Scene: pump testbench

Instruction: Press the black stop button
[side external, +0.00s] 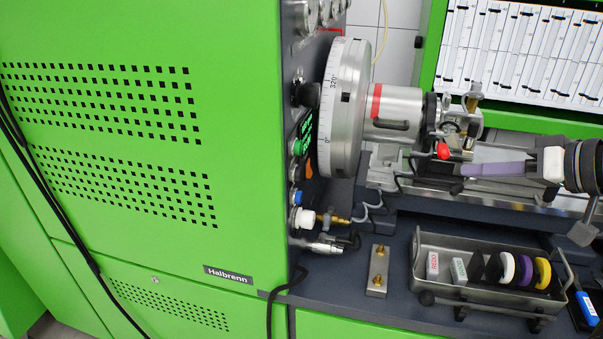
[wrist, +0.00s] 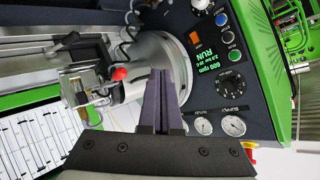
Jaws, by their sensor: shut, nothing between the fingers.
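In the side external view the panel is nearly edge-on and I cannot single out this button. My gripper (side external: 464,170) has purple fingers, held level at the right, well away from the panel and pointing left toward it. In the wrist view my gripper (wrist: 162,73) has its fingers together with nothing between them, over the large disc's side of the panel.
The graduated disc (side external: 337,108) stands beside the panel. A red-knobbed clamp (side external: 442,151) is near my fingertips. A metal tray (side external: 480,294) with parts sits below.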

